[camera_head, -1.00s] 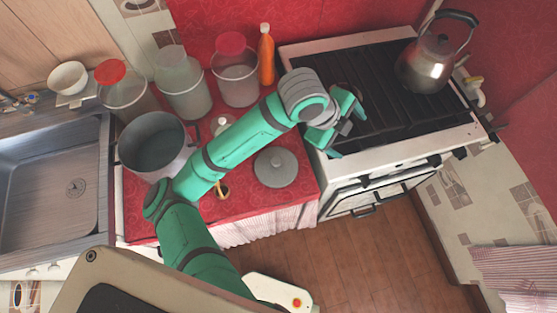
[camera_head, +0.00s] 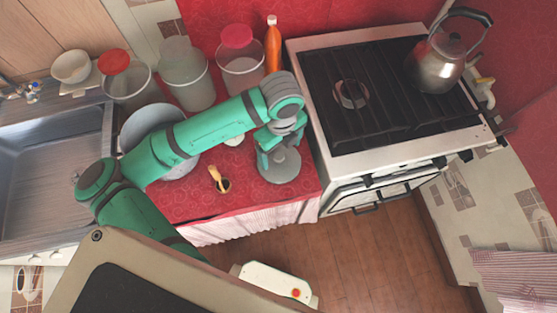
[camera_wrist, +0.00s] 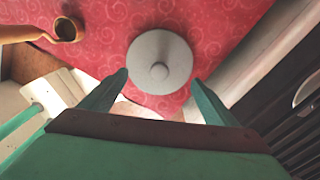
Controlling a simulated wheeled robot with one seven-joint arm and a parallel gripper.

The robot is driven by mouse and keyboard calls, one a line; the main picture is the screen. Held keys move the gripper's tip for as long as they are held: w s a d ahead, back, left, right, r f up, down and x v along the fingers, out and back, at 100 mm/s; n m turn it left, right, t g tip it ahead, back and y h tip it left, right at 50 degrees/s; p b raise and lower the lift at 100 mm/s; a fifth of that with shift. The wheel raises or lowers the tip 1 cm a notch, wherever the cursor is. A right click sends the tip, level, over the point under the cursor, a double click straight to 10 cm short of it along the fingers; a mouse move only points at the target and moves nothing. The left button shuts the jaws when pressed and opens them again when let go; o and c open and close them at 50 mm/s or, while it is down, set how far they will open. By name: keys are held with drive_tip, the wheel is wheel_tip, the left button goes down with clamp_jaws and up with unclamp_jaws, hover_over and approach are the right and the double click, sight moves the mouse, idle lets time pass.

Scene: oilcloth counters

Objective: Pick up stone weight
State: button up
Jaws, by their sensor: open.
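The stone weight (camera_head: 281,166) is a round grey disc with a small knob on top. It lies on the red oilcloth counter (camera_head: 246,203), left of the stove. In the wrist view the stone weight (camera_wrist: 160,62) is whole and centred, ahead of and between my two fingertips. My gripper (camera_head: 268,160) is above the left side of the stone weight in the head view and hides part of its edge. I cannot tell the height left between fingers and weight.
A stove (camera_head: 400,150) with a kettle (camera_head: 437,65) stands right of the counter. A wooden-handled ladle or cup (camera_head: 222,184) lies left of the weight. A large pot (camera_head: 150,120), lidded containers (camera_head: 242,68) and an orange bottle (camera_head: 273,45) stand behind. Counter front has free room.

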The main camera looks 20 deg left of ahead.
sight(279, 156)
drive_tip(key=shift+a+f, duration=0.15)
drive_tip(key=shift+f, duration=1.2)
drive_tip(key=shift+a+f, duration=0.1)
drive_tip(key=shift+f, duration=1.2)
drive_tip(key=shift+c, duration=0.6)
clamp_jaws()
